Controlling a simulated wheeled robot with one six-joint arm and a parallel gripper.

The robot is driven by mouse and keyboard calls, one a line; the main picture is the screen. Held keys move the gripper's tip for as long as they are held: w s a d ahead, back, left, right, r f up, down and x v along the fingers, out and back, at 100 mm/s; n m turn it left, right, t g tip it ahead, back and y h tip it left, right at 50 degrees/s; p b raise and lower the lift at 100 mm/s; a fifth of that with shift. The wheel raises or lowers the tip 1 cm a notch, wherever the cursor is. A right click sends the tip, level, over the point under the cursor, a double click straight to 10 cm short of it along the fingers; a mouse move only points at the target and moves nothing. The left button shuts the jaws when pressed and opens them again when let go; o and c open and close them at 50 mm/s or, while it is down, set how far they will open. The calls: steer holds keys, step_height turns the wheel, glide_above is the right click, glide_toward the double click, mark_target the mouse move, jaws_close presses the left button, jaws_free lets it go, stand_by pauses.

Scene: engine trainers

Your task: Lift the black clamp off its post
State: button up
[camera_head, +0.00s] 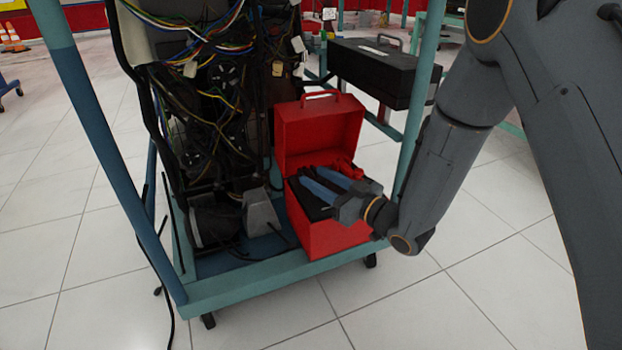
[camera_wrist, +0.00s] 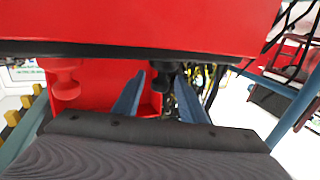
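A dark, knobbed piece that looks like the black clamp (camera_wrist: 164,80) hangs between my fingertips in the wrist view. Its post cannot be made out. A red knobbed piece (camera_wrist: 65,82) is to its left. My gripper (camera_wrist: 158,78) has its two blue fingers apart, one on each side of the dark piece. I cannot tell whether either finger touches it. In the head view my gripper (camera_head: 309,175) reaches into the open red toolbox (camera_head: 322,238), where dark shapes beside the fingers cannot be told apart clearly.
The toolbox's raised lid (camera_head: 318,130) stands behind my fingers. The toolbox rests on a teal cart frame (camera_head: 240,287), beside an engine with loose wires (camera_head: 210,95). A teal upright (camera_head: 420,95) is close to my arm. A black case (camera_head: 375,72) stands behind. Tiled floor in front is clear.

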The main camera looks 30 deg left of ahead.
mark_target(310, 173)
steer(key=shift+b+x, duration=0.6)
steer(key=shift+x, duration=1.05)
jaws_close()
